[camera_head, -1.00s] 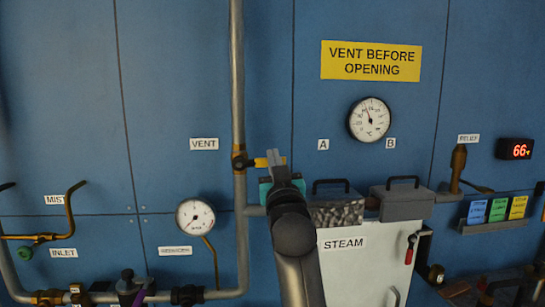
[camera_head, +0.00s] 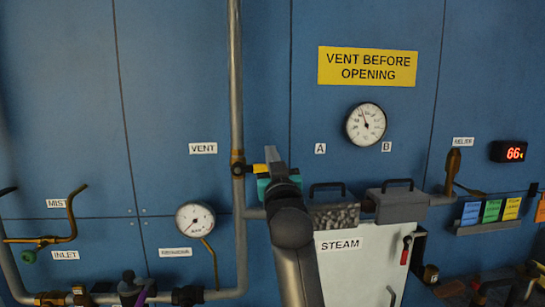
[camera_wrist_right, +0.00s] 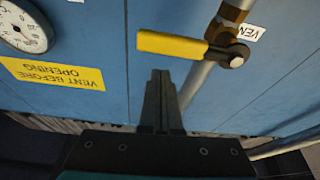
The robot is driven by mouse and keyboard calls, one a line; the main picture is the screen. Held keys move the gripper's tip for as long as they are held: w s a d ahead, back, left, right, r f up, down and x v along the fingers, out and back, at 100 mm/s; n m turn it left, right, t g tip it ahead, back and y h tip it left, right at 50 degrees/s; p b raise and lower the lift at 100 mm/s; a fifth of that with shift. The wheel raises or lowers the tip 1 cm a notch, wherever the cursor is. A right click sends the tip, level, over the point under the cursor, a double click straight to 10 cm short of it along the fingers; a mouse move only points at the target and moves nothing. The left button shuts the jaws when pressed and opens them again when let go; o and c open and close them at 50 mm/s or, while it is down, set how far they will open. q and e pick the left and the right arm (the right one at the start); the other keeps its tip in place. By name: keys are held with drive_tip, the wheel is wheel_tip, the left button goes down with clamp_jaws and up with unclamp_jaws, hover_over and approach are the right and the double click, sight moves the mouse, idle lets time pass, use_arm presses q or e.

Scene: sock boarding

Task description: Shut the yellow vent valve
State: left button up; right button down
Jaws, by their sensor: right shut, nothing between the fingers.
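In the wrist view the shut fingertips (camera_wrist_right: 160,75) are just short of the handle, with a small gap in the picture; contact cannot be told. My left gripper is not in view.
The vertical pipe (camera_head: 236,80) runs beside the handle. A lidded steam box (camera_head: 335,206) and a grey box (camera_head: 400,204) stand right of my right arm. A gauge (camera_head: 195,219) sits lower left. The blue panel above the handle is clear.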

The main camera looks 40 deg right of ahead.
use_arm(q)
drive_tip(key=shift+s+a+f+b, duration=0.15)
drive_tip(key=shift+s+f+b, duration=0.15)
drive_tip(key=shift+b, duration=0.35)
use_arm(e)
drive_tip(key=r+v, duration=0.1)
drive_tip(key=v, duration=0.8)
drive_tip(key=shift+s+a, duration=0.35)
